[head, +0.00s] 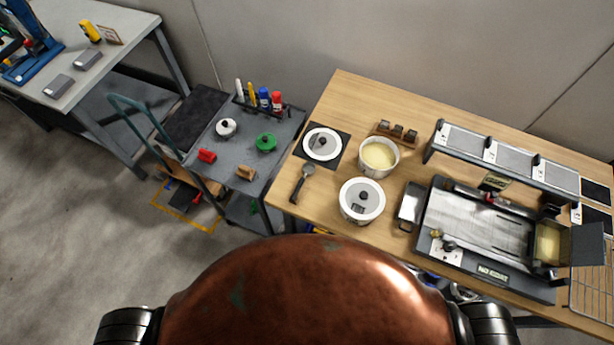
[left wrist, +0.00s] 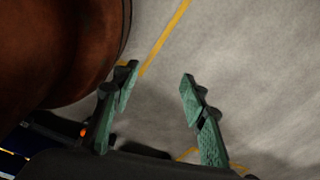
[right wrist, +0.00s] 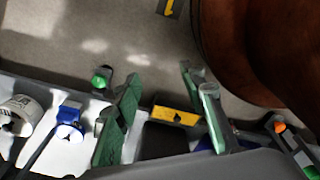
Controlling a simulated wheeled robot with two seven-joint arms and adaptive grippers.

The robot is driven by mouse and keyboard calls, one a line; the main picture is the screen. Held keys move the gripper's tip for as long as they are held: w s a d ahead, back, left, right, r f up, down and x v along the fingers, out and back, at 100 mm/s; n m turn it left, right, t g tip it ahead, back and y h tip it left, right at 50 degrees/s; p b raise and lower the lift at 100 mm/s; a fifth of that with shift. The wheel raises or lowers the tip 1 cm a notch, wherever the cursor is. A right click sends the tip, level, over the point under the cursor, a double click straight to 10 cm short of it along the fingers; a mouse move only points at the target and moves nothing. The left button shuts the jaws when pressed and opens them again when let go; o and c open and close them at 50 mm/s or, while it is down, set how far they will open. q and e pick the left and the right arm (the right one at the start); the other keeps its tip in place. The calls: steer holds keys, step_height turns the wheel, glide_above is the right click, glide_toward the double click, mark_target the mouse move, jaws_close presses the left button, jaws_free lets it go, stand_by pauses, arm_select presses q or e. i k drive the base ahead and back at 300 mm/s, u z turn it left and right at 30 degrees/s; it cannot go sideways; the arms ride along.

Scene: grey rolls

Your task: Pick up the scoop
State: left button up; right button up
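A dark long-handled utensil, which looks like the scoop (head: 302,183), lies flat near the left edge of the wooden table (head: 340,100). It is left of the white lidded pot and below the dark mat in the head view. Neither gripper shows in the head view. Neither gripper is near the scoop in any view.
A lidded pot (head: 362,201), an open pot (head: 378,157) with pale contents and a flat machine (head: 480,235) stand on the table. A grey cart (head: 240,140) with small items is to the left. Cables and small parts (right wrist: 70,125) lie beneath my right gripper.

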mark_target(308, 168)
steer(key=z, duration=1.4)
steer(key=k, duration=1.3)
steer(key=z, duration=0.1)
steer(key=i, duration=0.8)
steer(key=u, duration=0.2)
